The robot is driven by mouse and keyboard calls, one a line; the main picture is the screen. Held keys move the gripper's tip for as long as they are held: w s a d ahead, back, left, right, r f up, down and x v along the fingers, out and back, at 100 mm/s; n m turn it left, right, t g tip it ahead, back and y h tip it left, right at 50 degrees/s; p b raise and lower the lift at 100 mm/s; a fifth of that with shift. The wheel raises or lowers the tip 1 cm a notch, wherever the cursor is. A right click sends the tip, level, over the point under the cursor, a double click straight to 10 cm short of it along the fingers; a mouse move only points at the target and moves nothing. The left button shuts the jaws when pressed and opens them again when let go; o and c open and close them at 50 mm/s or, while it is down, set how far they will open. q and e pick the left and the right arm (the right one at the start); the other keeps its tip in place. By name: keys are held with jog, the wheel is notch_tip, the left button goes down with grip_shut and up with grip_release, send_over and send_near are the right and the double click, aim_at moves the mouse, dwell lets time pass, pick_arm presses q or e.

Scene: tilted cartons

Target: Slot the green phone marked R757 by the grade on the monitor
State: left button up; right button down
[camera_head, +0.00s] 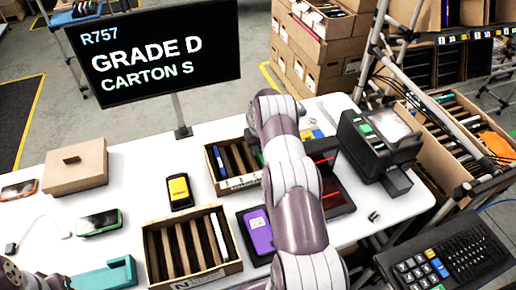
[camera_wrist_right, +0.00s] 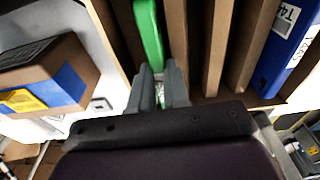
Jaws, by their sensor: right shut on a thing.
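The monitor (camera_head: 152,50) reads R757, GRADE D, CARTON S. My right arm reaches over the table to the back carton (camera_head: 241,184), hiding its right part and the gripper in the head view. In the right wrist view my right gripper (camera_wrist_right: 160,92) is shut on a green phone (camera_wrist_right: 148,35). The phone stands on edge between brown dividers (camera_wrist_right: 177,35) of the carton; its lower end and any marking are hidden by the fingers. A blue phone (camera_wrist_right: 285,50) with white labels stands in another slot of it. My left gripper is not in view.
A front carton (camera_head: 196,276) has several slots and a pale item at its right. A purple phone (camera_head: 258,230), a yellow-faced device (camera_head: 180,190), a green-edged phone (camera_head: 100,222), a brown box (camera_head: 76,167) and a teal holder (camera_head: 108,276) lie around. A dark printer (camera_head: 375,142) stands right.

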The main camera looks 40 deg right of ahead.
jog(key=shift+f+b, duration=0.25)
jog(key=shift+b, duration=0.1)
dwell(0.6)
jog(key=c, duration=1)
grip_release()
jog(key=shift+c, duration=0.2)
notch_tip(320, 180, up, 13)
jog(key=s+b, duration=0.1)
jog(key=b, duration=0.3)
jog(key=shift+s+a+f, duration=0.15)
jog(key=shift+s+a, duration=0.1)
